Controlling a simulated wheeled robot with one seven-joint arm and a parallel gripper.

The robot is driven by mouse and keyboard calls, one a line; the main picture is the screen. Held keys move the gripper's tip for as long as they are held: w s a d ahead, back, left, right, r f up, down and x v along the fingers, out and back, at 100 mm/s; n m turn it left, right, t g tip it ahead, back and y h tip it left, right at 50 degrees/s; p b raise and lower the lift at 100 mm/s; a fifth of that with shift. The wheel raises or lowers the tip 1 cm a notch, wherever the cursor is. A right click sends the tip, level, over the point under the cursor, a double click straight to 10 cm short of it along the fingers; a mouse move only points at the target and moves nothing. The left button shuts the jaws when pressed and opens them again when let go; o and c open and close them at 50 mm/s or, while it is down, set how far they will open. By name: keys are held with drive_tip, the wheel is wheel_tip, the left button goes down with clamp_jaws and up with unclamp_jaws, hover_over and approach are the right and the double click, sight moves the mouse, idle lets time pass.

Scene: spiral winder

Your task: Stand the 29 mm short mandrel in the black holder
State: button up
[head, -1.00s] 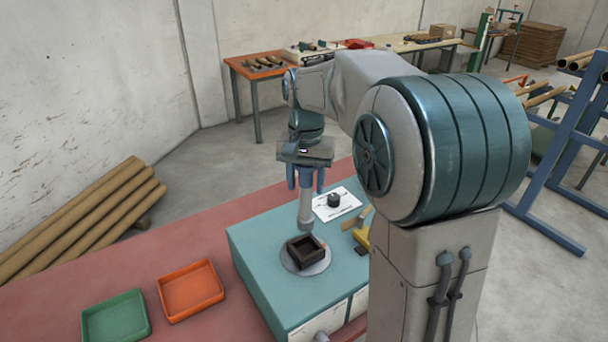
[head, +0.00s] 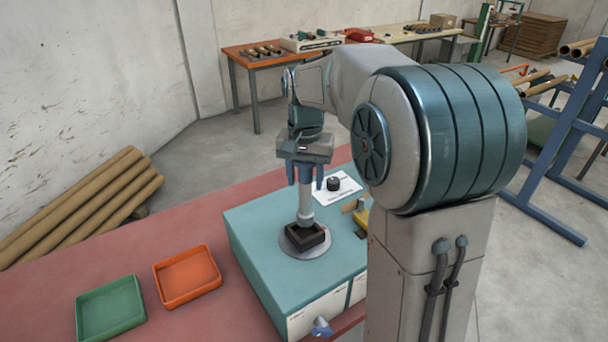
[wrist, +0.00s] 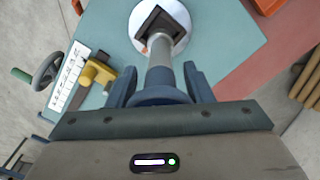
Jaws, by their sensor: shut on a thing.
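The short mandrel (head: 306,203) is a grey cylinder hanging upright below my gripper (head: 306,178), which is shut on its upper part. The black holder (head: 322,236) is a square, open-topped block on a pale round plate (head: 301,254) on the teal machine top. In the head view the mandrel's lower end is at the holder's opening. In the wrist view the mandrel (wrist: 160,65) runs from between the blue fingers (wrist: 162,82) toward the holder (wrist: 152,18). The mandrel hides part of the opening, and I cannot tell whether its end is inside.
A white card (head: 345,190) with a dark round piece (head: 333,184) and a yellow tool (head: 361,218) are to the right on the teal top (head: 250,230). An orange tray (head: 187,277) and a green tray (head: 110,308) are to the left on the red table.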

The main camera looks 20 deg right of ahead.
drive_tip(key=shift+f+b, duration=1.6)
drive_tip(key=shift+f, duration=0.7)
drive_tip(key=o, duration=1.2)
wheel_tip(320, 180, up, 14)
drive_tip(key=shift+f, duration=0.1)
